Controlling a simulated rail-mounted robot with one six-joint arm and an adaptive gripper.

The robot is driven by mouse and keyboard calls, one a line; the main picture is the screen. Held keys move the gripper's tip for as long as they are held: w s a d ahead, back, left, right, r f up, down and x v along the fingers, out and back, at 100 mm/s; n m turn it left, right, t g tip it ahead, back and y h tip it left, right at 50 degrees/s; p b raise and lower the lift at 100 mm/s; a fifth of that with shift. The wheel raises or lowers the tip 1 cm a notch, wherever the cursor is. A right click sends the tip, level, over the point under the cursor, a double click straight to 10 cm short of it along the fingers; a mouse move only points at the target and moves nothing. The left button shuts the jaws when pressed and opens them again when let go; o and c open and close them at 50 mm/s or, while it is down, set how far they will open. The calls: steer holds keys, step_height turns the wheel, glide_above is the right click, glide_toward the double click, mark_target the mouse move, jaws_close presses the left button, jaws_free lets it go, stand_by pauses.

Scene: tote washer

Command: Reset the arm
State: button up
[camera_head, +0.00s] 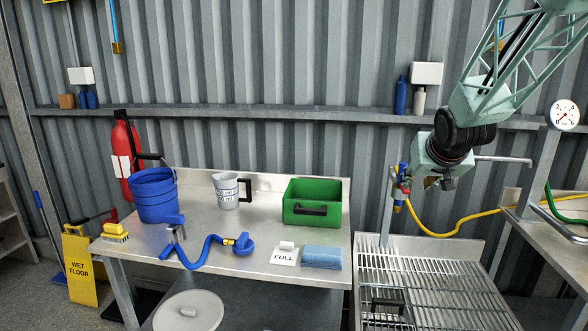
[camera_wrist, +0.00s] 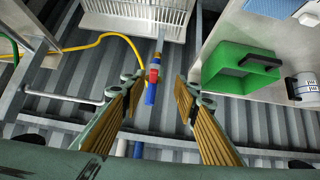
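My gripper (camera_wrist: 152,110) shows in the wrist view with its two ribbed fingers spread wide apart and nothing between them. In the head view my gripper (camera_head: 440,182) hangs at the upper right, above the slatted metal rack and clear of it. A blue and red spray nozzle (camera_head: 400,188) hangs on a post just left of my gripper. In the wrist view the nozzle (camera_wrist: 153,80) appears beyond the fingers, in the gap between them, and apart from them.
The slatted rack (camera_head: 430,285) is mostly bare. A yellow hose (camera_head: 450,229) runs right from the nozzle post.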

steer(key=s+a+r+g, duration=0.1)
steer(key=s+a+r, duration=0.15)
steer(key=s, duration=0.55)
steer(key=s+a+r+g, duration=0.1)
steer(key=s+a, duration=0.2)
steer(key=s, duration=0.5)
steer(key=s+a+r+g, duration=0.1)
steer(key=s+a+r, duration=0.15)
steer(key=s, duration=0.55)
steer(key=s+a+f+g, duration=0.1)
steer(key=s+a, duration=0.1)
steer(key=s, duration=0.8)
steer(key=s+a+f+n+y, duration=0.1)
steer(key=s+a, duration=0.2)
steer(key=s, duration=0.7)
steer(key=s+a+f+g, duration=0.1)
steer(key=s+a, duration=0.1)
steer(key=s, duration=0.8)
steer(key=shift+a+f+n+g+y, duration=0.3)
steer(key=shift+f+n+y, duration=0.1)
